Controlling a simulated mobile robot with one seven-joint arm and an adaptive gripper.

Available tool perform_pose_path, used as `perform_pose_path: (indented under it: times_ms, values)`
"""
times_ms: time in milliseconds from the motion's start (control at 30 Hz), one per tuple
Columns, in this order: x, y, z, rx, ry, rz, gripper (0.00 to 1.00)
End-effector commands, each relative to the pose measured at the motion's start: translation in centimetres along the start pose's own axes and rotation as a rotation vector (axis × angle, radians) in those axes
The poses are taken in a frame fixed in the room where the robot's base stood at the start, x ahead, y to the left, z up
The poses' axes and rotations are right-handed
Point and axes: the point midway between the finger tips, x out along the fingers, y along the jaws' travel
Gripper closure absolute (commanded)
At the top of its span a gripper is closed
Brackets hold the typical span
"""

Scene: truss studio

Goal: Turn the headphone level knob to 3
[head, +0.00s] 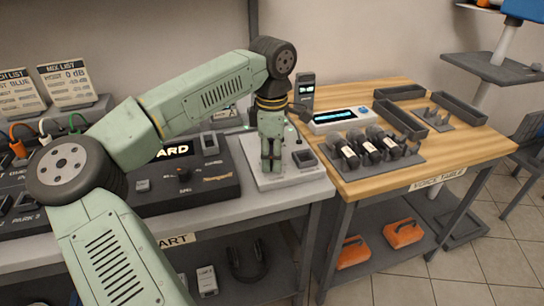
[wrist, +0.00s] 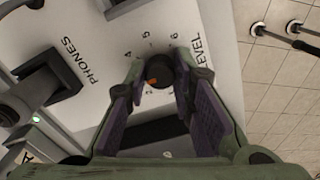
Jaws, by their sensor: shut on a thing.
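The headphone level knob (wrist: 160,72) is small, round and black with an orange mark on its lower left side in the wrist view. It stands on a white panel (wrist: 105,28) printed PHONES and LEVEL, with the digits 4, 5 and 6 showing above the knob. The lower digits are largely hidden by my fingers, so I cannot tell which number the mark points at. My gripper (head: 270,165) points down over the pale headphone box (head: 262,181) in the head view. Its fingers are shut on the knob, one on each side. The knob is hidden in the head view.
A black board (head: 222,187) with small controls lies left of the box. To the right, a wooden table (head: 450,150) holds a white device (head: 340,118) with a blue display, several microphones (head: 368,148) and black trays (head: 400,120). Orange cases (head: 403,233) sit on its lower shelf.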

Motion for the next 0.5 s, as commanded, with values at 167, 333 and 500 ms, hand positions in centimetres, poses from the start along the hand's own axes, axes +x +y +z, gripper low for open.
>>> perform_pose_path:
  times_ms: [167, 333, 500]
  values:
    - [-0.03, -0.04, 0.1, 0.006, -0.001, -0.001, 1.0]
    - [-0.02, -0.05, 0.09, 0.005, -0.001, -0.001, 1.0]
    - [-0.01, -0.04, 0.08, 0.004, -0.001, -0.001, 0.7]
